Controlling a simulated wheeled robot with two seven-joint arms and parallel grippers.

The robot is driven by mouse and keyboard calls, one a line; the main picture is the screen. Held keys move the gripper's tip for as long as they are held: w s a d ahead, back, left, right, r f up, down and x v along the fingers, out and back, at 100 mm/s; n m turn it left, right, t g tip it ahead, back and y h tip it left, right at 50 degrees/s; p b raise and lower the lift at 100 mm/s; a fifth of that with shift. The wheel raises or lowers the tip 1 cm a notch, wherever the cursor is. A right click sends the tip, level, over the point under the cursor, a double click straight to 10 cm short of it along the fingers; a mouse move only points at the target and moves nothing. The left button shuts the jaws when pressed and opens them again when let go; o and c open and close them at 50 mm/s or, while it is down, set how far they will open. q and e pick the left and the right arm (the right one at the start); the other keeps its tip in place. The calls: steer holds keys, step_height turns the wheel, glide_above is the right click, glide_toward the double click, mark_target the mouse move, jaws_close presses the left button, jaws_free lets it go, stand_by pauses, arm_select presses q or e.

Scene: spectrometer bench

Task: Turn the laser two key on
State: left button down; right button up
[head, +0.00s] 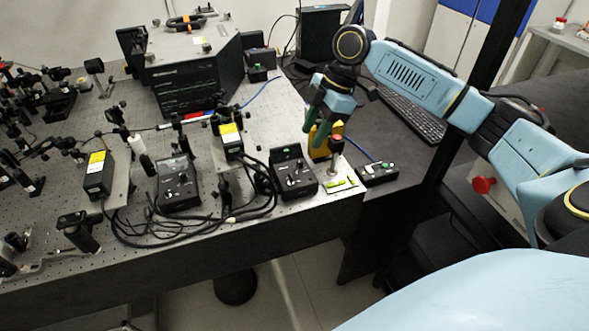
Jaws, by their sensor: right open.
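Two black laser control boxes stand on the optical bench: one at centre left (178,188) and one nearer the bench's right edge (293,173). Each has small knobs or a key on its top face, too small to tell apart, so I cannot tell which is laser two or how its key stands. Two black laser heads with yellow labels, a left one (98,178) and a right one (231,137), stand near them. My right gripper (322,122) is open, fingers pointing down, behind and right of the right control box, apart from it. My left gripper is out of view.
Black cables (215,213) loop between the control boxes. A keyboard (412,115) lies on the dark side table.

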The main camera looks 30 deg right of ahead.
mark_target(291, 179)
steer(key=x, duration=1.2)
jaws_close()
